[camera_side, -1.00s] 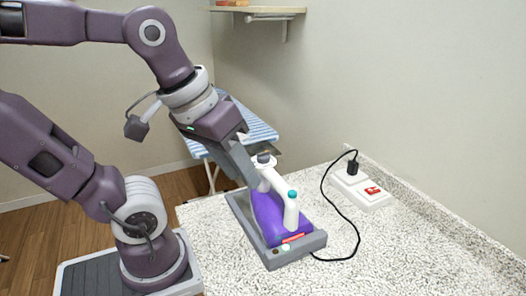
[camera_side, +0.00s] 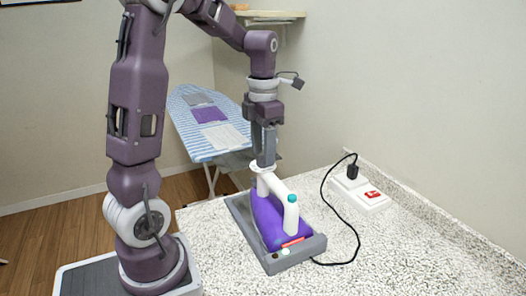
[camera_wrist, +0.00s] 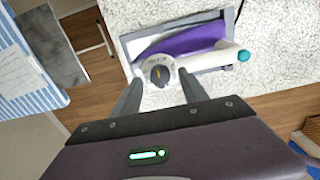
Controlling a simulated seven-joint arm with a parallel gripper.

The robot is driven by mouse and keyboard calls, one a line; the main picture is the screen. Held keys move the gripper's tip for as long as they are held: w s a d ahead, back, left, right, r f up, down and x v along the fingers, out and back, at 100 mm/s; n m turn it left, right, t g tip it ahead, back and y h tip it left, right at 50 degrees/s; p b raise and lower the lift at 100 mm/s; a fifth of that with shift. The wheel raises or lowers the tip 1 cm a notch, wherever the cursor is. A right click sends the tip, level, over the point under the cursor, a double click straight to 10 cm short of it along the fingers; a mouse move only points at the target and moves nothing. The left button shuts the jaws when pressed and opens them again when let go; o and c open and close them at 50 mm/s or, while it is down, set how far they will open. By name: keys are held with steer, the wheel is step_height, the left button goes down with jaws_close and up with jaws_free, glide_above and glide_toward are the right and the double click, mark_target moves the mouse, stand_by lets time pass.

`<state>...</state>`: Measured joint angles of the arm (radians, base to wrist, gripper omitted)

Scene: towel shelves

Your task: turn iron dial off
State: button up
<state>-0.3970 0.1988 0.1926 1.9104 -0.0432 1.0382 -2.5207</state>
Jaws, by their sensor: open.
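A purple iron with a white handle (camera_side: 279,187) and a teal knob (camera_side: 292,198) rests on a grey tray (camera_side: 290,258) on the counter. In the wrist view, the iron's grey dial (camera_wrist: 159,75) sits in a white marked ring (camera_wrist: 146,67) at one end of the handle. My gripper (camera_wrist: 158,86) is open and empty, with one finger to each side of the dial. In the side view, my gripper (camera_side: 263,162) points straight down over the dial end, hiding the dial. I cannot tell whether the fingers touch it.
A black cord runs from the iron to a plug (camera_side: 352,170) in a white power strip (camera_side: 365,194) with a red switch. A striped ironing board (camera_side: 185,125) holding folded cloths stands behind the counter.

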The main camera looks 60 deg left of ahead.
steer(key=shift+f, duration=0.45)
steer(key=shift+c, duration=0.4)
jaws_close()
